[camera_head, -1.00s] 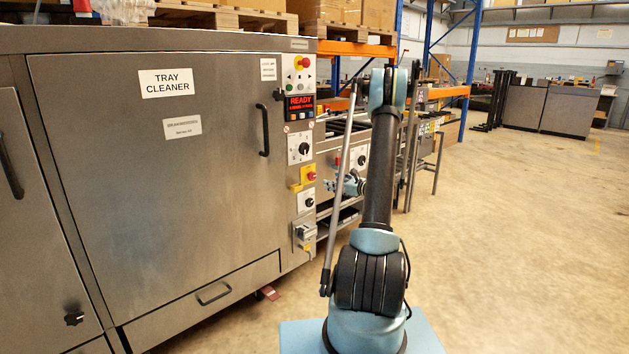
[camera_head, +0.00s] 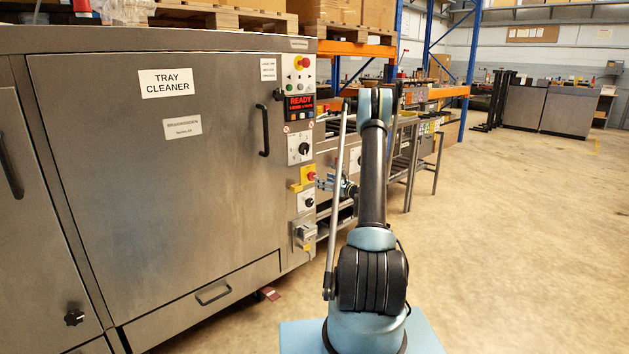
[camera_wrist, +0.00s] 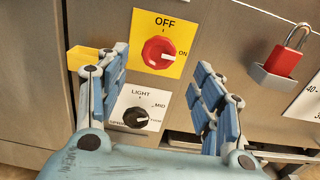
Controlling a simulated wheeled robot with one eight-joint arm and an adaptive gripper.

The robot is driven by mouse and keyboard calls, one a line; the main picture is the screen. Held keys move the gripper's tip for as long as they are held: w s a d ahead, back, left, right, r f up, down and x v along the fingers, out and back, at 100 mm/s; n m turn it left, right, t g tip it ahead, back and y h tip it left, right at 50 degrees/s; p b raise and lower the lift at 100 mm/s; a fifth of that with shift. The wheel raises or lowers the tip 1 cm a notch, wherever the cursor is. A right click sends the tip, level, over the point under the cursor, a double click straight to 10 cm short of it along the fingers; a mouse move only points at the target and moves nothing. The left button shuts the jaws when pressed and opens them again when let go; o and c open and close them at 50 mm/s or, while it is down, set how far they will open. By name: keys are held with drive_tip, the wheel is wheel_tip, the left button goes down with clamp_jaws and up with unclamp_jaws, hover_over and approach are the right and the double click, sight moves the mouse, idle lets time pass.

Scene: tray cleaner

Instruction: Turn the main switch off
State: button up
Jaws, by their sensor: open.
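The main switch is a red rotary knob (camera_wrist: 159,52) on a yellow plate with OFF above and ON at its right. Its white pointer mark points right, toward ON. In the head view the switch (camera_head: 309,175) sits on the right-hand panel of the tray cleaner. My gripper (camera_wrist: 163,68) is open and empty, its blue-padded fingers spread below and to either side of the knob in the wrist view. I see no contact with it. In the head view my gripper (camera_head: 323,183) is just right of the switch panel.
A black LIGHT knob (camera_wrist: 135,117) lies just below the switch, between the fingers. A yellow box (camera_wrist: 84,56) protrudes at the left, partly behind the left finger. A red padlock (camera_wrist: 289,50) hangs at the right. The door handle (camera_head: 264,130) is left of the panel.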

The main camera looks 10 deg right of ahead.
sight(313, 176)
drive_tip(key=x, duration=0.8)
drive_tip(key=c, duration=1)
